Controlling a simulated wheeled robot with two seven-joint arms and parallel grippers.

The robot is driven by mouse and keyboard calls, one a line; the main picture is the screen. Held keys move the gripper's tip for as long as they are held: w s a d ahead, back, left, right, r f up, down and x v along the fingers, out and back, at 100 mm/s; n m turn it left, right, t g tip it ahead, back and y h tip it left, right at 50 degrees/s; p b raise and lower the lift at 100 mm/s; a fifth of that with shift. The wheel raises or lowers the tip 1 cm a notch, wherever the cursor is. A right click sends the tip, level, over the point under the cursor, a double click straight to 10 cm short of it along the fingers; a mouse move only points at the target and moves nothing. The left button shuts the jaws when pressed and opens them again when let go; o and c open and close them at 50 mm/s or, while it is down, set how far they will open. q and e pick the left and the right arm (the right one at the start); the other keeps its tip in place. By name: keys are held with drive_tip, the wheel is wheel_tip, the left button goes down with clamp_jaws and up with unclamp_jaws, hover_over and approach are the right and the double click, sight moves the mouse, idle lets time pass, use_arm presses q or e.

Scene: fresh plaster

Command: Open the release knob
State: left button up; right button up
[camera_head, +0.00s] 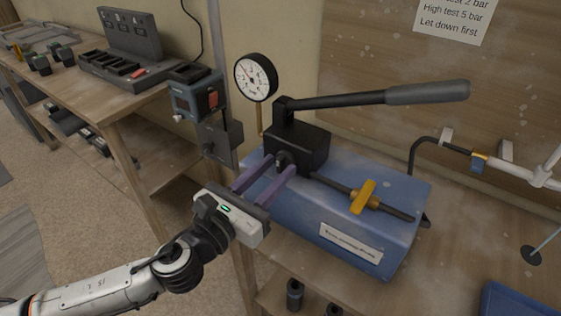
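The test pump is a blue tank (330,222) with a black pump block (300,145) and a long black handle with a grey grip (428,93). A small dark round knob (282,159), which looks like the release knob, sits on the block's near face. My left gripper (281,164) reaches in from the lower left. Its two purple fingers are apart, with their tips on either side of the knob. A gap shows between the fingers; contact with the knob is too small to tell. My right gripper is not in view.
A round pressure gauge (256,77) stands behind the block. A yellow valve lever (363,197) sits on the outlet pipe at the right. A blue-grey box with a red switch (213,101) is at the left. A workbench (120,113) with charging trays stands further left.

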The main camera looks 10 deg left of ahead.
use_arm(q)
clamp_jaws()
drive_tip(key=n, duration=0.4)
drive_tip(key=shift+f+b, duration=0.1)
drive_tip(key=shift+b, duration=0.25)
drive_tip(key=n, duration=1.2)
drive_tip(key=shift+p, duration=0.3)
drive_tip(key=shift+n+p, duration=0.35)
drive_tip(key=shift+n, duration=0.85)
unclamp_jaws()
